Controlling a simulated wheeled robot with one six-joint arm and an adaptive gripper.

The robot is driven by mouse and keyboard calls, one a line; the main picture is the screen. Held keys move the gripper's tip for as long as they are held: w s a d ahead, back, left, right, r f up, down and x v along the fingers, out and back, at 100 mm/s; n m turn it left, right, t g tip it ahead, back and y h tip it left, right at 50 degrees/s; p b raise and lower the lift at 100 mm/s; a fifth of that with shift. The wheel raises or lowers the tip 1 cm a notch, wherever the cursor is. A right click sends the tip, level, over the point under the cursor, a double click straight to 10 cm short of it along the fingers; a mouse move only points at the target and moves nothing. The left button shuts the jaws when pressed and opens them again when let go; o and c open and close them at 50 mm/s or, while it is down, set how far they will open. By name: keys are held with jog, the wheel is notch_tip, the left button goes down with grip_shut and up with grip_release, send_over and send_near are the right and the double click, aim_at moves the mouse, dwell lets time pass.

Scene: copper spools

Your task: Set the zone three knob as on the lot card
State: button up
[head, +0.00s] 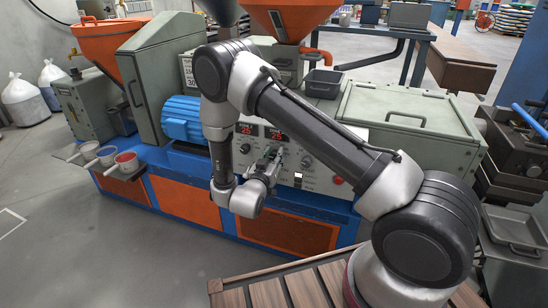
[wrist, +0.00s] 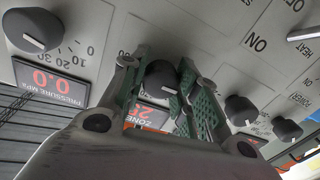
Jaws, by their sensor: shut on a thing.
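My gripper (wrist: 158,70) is at the control panel, its green-padded fingers on either side of a dark round knob (wrist: 163,78), closed on it. The knob sits just above a red-lit display (wrist: 152,116) whose label begins with ZONE; the zone number is hidden by the gripper. In the head view my gripper (head: 268,158) is against the panel below two red displays (head: 277,135), and the knob is hidden behind it. A white sign (head: 187,72) with dark figures, possibly the lot card, is on the machine; I cannot read it surely.
Another knob (wrist: 34,30) with a printed scale stands at left above a pressure display (wrist: 52,86) reading 0.0. Two more dark knobs (wrist: 240,110) (wrist: 287,129) are close to the right of my gripper. A red button (head: 338,181) is farther right. Cups (head: 126,160) stand on a left shelf.

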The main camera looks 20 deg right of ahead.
jog(key=shift+m, duration=0.3)
jog(key=m, duration=0.5)
jog(key=shift+m, duration=0.3)
jog(key=m, duration=0.5)
jog(key=shift+m+h, duration=0.3)
jog(key=shift+f, duration=0.1)
jog(key=o, duration=1)
jog(key=shift+o, duration=0.2)
jog(key=v, duration=1.2)
